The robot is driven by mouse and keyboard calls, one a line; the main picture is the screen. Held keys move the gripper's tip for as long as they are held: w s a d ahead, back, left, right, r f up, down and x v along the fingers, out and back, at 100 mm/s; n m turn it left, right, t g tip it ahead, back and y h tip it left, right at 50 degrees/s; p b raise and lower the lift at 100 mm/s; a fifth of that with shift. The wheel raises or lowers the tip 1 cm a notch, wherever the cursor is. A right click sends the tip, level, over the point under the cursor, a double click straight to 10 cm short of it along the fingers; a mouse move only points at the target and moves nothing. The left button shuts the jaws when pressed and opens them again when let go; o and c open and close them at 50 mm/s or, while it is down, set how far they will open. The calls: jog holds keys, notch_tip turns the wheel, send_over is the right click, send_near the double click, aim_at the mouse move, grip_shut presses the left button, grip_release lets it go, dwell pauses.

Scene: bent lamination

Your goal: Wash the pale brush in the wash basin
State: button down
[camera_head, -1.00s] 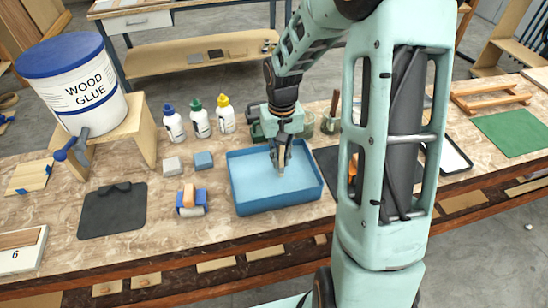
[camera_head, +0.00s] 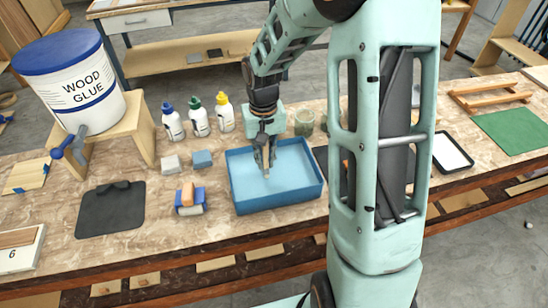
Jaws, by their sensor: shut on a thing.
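The blue wash basin (camera_head: 298,200) stands on the workbench, with light blue water inside. The rest of the brush is hidden by the fingers.
Left of the basin are a blue and orange stacked block (camera_head: 189,198), two sponges (camera_head: 202,159) and several bottles (camera_head: 198,116). A wood glue bucket (camera_head: 75,85) stands on a wooden stand. A dark mat (camera_head: 110,212) lies at left. A glass jar (camera_head: 304,122) stands behind the basin.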

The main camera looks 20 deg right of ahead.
jog(key=shift+a, duration=0.55)
jog(key=d, duration=0.6)
jog(key=shift+p, duration=0.35)
jog(key=a+b, duration=0.1)
jog(key=a, duration=0.5)
dwell(0.4)
